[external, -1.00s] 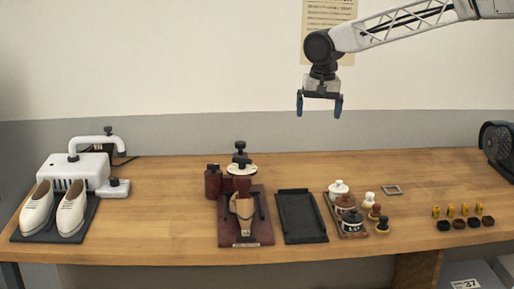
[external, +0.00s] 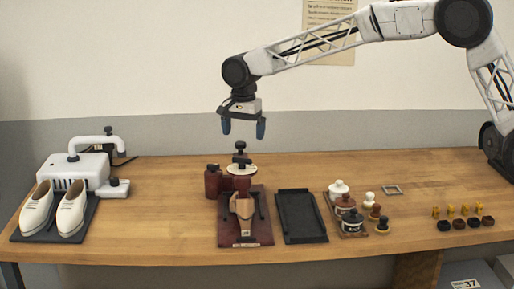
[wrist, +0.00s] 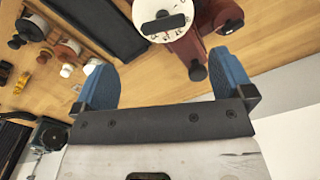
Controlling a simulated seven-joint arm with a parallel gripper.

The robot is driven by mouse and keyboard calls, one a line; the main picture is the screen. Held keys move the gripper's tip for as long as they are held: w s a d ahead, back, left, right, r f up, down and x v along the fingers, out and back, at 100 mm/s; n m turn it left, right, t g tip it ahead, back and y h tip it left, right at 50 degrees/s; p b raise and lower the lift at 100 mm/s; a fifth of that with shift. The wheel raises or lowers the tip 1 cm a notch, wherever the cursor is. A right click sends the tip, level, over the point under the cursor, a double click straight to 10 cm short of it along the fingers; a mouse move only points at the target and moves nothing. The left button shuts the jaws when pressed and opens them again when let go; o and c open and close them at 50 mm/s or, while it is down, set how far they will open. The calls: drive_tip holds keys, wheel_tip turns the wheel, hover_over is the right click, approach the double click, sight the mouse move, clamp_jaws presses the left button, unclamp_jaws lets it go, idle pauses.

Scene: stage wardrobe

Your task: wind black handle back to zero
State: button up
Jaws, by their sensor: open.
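The dark red machine (external: 213,184) stands left of the table's middle. It carries a round white dial (external: 250,169), which shows marks in the wrist view (wrist: 154,9). A black bar handle (wrist: 163,24) lies across the dial, and it also shows in the external view (external: 240,159). Black knobs sit beside the dial, one at the rear (external: 240,146) and one on the left (external: 212,167). My gripper (external: 243,128) is open and empty above the machine, apart from the handle. In the wrist view, the handle is beyond the blue fingertips (wrist: 160,65). The dial's reading is too small to tell.
A black tray (external: 302,218) and several lidded jars (external: 352,220) stand to the right of the machine. A white shoe device (external: 75,172) is at the left. Small yellow and dark pieces (external: 463,222) lie at the right. The table between is clear.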

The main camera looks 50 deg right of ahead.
sight(242, 163)
drive_tip(key=shift+w+a+f, duration=0.1)
drive_tip(key=shift+w+f, duration=0.05)
drive_tip(key=shift+w, duration=0.1)
drive_tip(key=shift+f, duration=0.15)
drive_tip(key=shift+f, duration=3.75)
drive_tip(key=shift+c, duration=0.3)
drive_tip(key=c, duration=0.9)
drive_tip(key=shift+o, duration=0.2)
